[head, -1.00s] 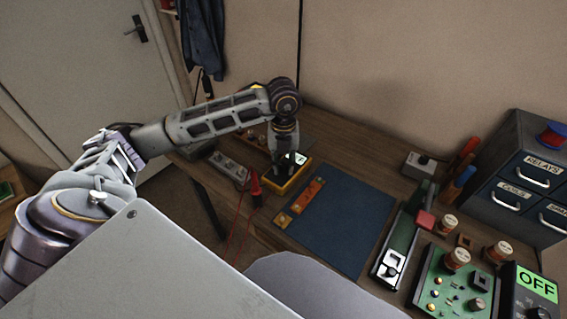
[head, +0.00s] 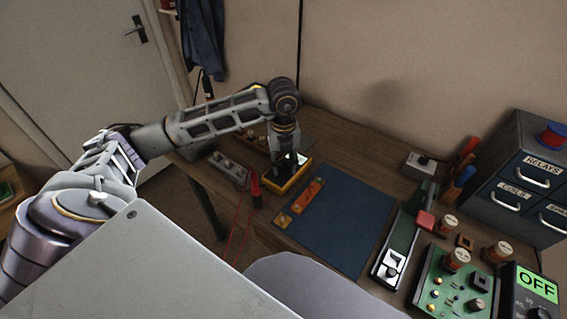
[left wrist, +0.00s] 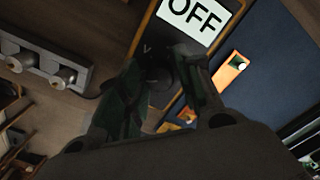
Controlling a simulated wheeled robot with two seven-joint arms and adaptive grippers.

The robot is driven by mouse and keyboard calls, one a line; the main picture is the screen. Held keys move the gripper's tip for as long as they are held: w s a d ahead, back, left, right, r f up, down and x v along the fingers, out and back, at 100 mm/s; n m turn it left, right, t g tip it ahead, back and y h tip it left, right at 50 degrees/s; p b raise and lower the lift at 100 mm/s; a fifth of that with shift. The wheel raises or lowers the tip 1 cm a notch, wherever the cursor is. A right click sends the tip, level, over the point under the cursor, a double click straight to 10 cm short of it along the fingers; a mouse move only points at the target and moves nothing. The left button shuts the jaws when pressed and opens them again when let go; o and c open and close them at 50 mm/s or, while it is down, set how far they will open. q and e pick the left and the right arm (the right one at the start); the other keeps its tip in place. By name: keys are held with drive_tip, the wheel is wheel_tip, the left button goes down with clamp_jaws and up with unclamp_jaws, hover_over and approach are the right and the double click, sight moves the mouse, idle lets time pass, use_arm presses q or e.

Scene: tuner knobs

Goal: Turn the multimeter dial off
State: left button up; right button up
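The multimeter (head: 291,184) is a dark box with a yellow-orange edge, standing on the bench beyond the blue mat. Its pale display (left wrist: 196,17) reads OFF in the left wrist view. My left gripper (head: 286,160) points down onto the multimeter. In the left wrist view, the fingers of my left gripper (left wrist: 168,75) come together on either side of the dark dial (left wrist: 161,57), just below the display. They appear closed on it, though shadow hides the exact contact and the dial's pointer. My right gripper is not in view.
A grey box with knobs (head: 228,167) and red probe leads (head: 255,186) lie left of the multimeter. The blue mat (head: 340,225) is mostly clear, with an orange strip (head: 304,197) on its left. A second device (head: 537,287) shows a green OFF at far right, near a green circuit board (head: 455,285).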

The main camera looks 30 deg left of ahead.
use_arm(q)
drive_tip(key=shift+o, duration=0.7)
wheel_tip(320, 180, up, 12)
idle(0.5)
idle(0.6)
wheel_tip(320, 180, up, 19)
drive_tip(key=p, duration=1.9)
hover_over(283, 165)
drive_tip(key=shift+w+r+p, duration=0.1)
drive_tip(key=shift+r+p, duration=1.2)
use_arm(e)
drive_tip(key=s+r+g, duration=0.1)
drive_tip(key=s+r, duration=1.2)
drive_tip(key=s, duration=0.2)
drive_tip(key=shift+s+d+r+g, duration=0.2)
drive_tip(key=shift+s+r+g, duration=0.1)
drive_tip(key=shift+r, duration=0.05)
use_arm(q)
drive_tip(key=shift+r, duration=0.2)
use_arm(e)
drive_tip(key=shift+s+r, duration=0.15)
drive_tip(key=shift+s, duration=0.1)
